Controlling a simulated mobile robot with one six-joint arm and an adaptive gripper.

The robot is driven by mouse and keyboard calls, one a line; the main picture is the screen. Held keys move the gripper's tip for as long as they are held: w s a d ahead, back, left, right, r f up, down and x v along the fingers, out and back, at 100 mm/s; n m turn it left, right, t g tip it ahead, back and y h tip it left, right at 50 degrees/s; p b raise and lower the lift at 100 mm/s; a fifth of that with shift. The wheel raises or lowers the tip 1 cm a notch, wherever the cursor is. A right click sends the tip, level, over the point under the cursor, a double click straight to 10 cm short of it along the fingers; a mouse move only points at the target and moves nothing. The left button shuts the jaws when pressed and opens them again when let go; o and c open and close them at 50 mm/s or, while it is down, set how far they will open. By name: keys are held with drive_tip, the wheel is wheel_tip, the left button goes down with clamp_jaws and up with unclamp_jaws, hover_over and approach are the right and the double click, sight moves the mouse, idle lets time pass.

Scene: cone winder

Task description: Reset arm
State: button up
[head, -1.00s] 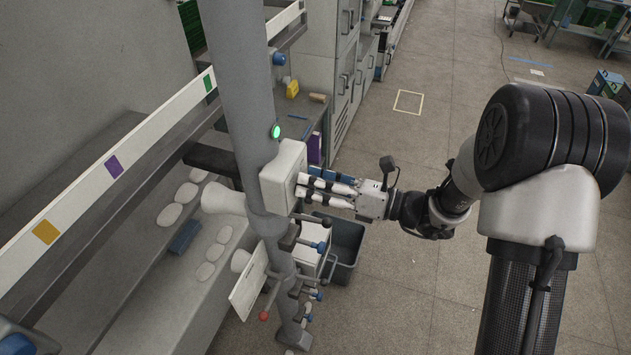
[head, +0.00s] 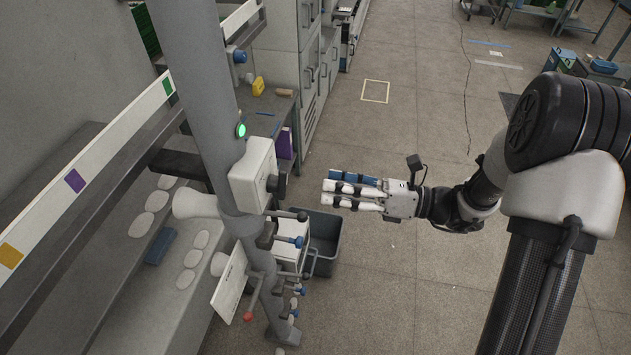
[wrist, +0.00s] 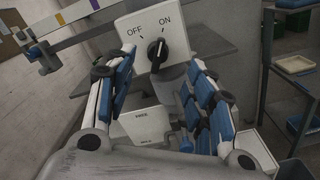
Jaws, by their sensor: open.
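My gripper (head: 328,193) is open and empty in the head view, a short way right of the white switch box (head: 250,178) on the grey post, with clear space between them. In the wrist view, my gripper (wrist: 160,95) has its blue-padded fingers spread to either side. The switch box (wrist: 140,29) is ahead of them, with the words OFF and ON. Its black knob (wrist: 157,50) stands close to upright, its white mark nearer to ON. A green lamp (head: 240,130) glows on the post above the box.
Levers with blue knobs (head: 298,241) and a red knob (head: 247,317) stick out below the box. A grey bin (head: 323,240) stands on the floor below my gripper. The floor to the right is open.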

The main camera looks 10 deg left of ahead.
drive_tip(key=shift+s+d, duration=0.1)
drive_tip(key=shift+d, duration=0.45)
drive_tip(key=s+d+f+n+g+h+b, duration=0.1)
drive_tip(key=s+f+n+g+h+b, duration=0.1)
drive_tip(key=s+f+n+h+b, duration=0.45)
drive_tip(key=s+d+f+n+g+h+b, duration=0.1)
drive_tip(key=s+f+n+g+h+b, duration=0.15)
drive_tip(key=s+n+b, duration=0.55)
drive_tip(key=s+d+f+n+t+h+b, duration=0.2)
drive_tip(key=d+f+n+t+h+b, duration=0.2)
drive_tip(key=d+n+b, duration=0.1)
drive_tip(key=s+d+f+n+t+h+b, duration=0.3)
drive_tip(key=d+f+n+h+b, duration=0.2)
drive_tip(key=d+b, duration=0.2)
drive_tip(key=shift+s+d+f+t, duration=0.3)
drive_tip(key=shift+s+d+t, duration=0.05)
drive_tip(key=shift+d, duration=0.25)
